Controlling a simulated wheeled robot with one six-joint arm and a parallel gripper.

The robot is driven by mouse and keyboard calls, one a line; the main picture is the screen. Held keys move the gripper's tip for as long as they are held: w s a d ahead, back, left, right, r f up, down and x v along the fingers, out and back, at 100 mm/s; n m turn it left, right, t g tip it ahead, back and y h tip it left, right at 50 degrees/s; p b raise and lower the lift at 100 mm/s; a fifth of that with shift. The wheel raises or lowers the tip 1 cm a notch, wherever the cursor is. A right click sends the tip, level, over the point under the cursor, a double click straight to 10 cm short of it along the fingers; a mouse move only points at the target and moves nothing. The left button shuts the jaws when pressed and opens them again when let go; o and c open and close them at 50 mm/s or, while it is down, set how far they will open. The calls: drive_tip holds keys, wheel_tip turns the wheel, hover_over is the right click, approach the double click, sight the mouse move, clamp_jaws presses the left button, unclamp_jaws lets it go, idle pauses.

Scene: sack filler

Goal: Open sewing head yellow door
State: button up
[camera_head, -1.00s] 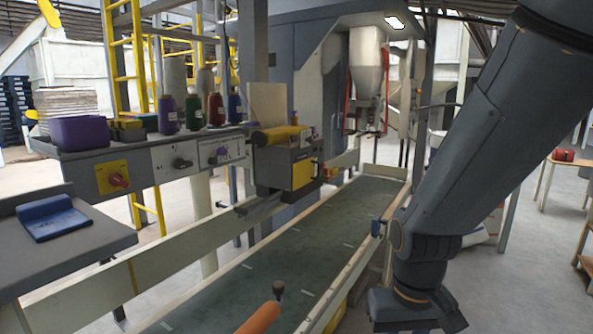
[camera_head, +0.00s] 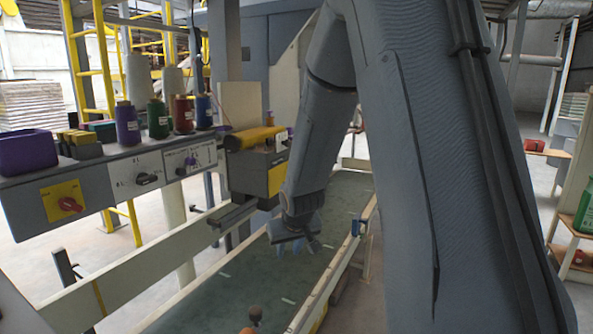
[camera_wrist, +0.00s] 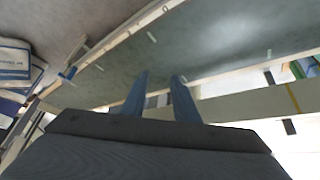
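The sewing head (camera_head: 243,172) is a grey box with a yellow top and a yellow front door (camera_head: 276,178). It stands beside the conveyor, in the middle of the head view. The door looks shut, and my arm hides part of its right side. My gripper (camera_head: 300,246) is over the conveyor belt, below and to the right of the sewing head and apart from it. In the wrist view my gripper (camera_wrist: 158,82) shows two fingers spread apart with nothing between them. The sewing head is not clearly seen in the wrist view.
A conveyor (camera_head: 215,298) with pale side rails runs under my gripper. A control panel (camera_head: 146,178) with knobs carries several thread spools (camera_head: 158,118) to the left. The belt near my gripper is clear.

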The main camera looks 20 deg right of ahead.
drive_tip(key=w+d+r+n+t+y+p, duration=0.1)
drive_tip(key=w+d+r+t+p, duration=0.25)
drive_tip(key=w+d, duration=0.35)
drive_tip(key=w+d+r+t+p, duration=0.2)
drive_tip(key=w+d+t, duration=0.25)
drive_tip(key=w, duration=0.45)
drive_tip(key=w+d+r+n+t+y+p, duration=0.1)
drive_tip(key=w+d+r+t+p, duration=0.25)
drive_tip(key=w+d, duration=0.4)
drive_tip(key=w+a+p, duration=0.1)
drive_tip(key=w, duration=0.6)
drive_tip(key=shift+w+a, duration=0.15)
drive_tip(key=shift+w, duration=0.25)
drive_tip(key=shift+f, duration=0.1)
drive_tip(key=shift+c, duration=0.4)
clamp_jaws()
